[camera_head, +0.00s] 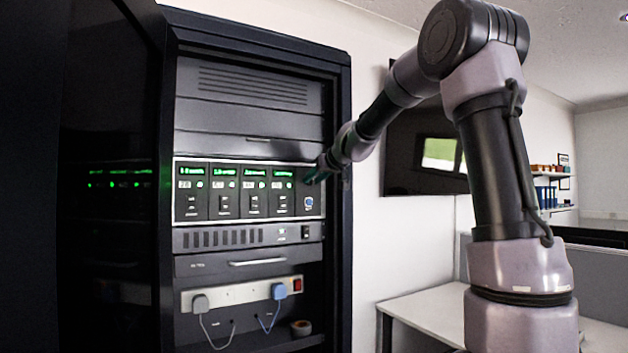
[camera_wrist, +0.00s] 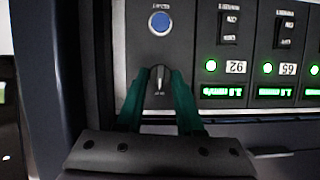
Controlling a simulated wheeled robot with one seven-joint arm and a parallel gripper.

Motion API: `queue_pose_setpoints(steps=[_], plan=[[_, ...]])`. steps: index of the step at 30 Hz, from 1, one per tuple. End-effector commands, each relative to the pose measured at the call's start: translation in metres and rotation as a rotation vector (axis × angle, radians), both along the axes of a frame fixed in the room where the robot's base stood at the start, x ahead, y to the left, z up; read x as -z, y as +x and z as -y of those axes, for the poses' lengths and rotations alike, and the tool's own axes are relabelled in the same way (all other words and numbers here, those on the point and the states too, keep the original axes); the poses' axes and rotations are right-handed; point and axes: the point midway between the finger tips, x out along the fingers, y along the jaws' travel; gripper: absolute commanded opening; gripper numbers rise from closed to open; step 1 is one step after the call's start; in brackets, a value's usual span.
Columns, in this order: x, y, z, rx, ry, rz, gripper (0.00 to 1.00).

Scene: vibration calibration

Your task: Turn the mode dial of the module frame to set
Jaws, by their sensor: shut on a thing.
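The module frame (camera_head: 249,160) is a grey panel in the black rack, with several modules and green displays; its right end also shows in the wrist view (camera_wrist: 208,130). The mode dial (camera_wrist: 159,78) is a small dark knob with a light pointer line, beside the last module. My gripper (camera_wrist: 160,76) has its two green fingers on either side of the dial, shut on it. In the head view my gripper (camera_head: 316,174) reaches the frame's upper right corner and hides the dial. The dial's labels are too small to read.
A blue round button (camera_wrist: 159,22) sits near the dial; it also shows below my gripper in the head view (camera_head: 308,203). Rocker switches (camera_wrist: 229,27) line the modules. The rack's dark side post (camera_head: 343,220) stands close right of the panel. A white desk (camera_head: 425,310) stands at right.

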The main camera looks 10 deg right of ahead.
Motion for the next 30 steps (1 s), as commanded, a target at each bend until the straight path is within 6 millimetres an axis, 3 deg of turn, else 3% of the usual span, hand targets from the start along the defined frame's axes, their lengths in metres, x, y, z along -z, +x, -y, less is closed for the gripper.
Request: queue_pose_setpoints(steps=[30], plan=[[0.0033, 0.0027, 0.0075, 0.002, 0.800, -0.258, 0.00]])
